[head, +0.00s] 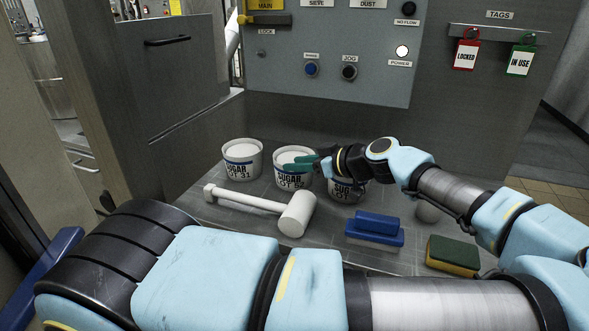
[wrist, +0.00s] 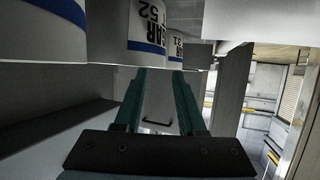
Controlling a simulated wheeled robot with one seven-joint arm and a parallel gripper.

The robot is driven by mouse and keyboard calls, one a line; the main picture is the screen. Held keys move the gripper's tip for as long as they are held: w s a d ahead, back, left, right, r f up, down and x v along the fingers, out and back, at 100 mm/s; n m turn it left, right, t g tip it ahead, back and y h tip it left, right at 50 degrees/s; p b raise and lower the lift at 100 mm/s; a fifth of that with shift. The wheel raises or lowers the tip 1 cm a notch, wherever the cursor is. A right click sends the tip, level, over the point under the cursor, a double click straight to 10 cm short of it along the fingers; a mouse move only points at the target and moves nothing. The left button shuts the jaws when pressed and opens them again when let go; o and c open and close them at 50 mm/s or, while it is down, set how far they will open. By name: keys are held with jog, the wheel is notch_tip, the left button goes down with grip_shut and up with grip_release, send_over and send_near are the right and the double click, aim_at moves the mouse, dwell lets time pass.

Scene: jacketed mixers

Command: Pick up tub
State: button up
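Three white tubs with blue-banded sugar labels stand in a row on the grey worktop. The left tub (head: 242,160) reads lot 31. The middle tub (head: 292,182) reads lot 52 and also shows in the wrist view (wrist: 147,28). The right tub (head: 343,191) is partly hidden behind my wrist. My gripper (head: 304,163) reaches leftward, its green fingers crossing in front of the middle tub's upper part. In the wrist view my gripper (wrist: 157,75) has its fingers apart with nothing between them. I cannot tell whether they touch a tub.
A white mallet (head: 296,214) lies in front of the tubs. A blue brush (head: 375,228) and a green-yellow sponge (head: 453,255) lie to the right. The control panel (head: 330,50) rises behind. A grey cabinet with a handle (head: 168,75) is at left.

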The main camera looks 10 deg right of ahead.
jog(key=p+x, duration=0.1)
jog(key=x, duration=0.2)
jog(key=shift+w+a+p, duration=0.2)
jog(key=shift+a+p, duration=0.1)
jog(key=shift+p, duration=0.05)
jog(key=shift+w+a+f, duration=0.15)
jog(key=shift+f, duration=0.05)
jog(key=shift+c, duration=0.2)
grip_shut()
dwell(0.8)
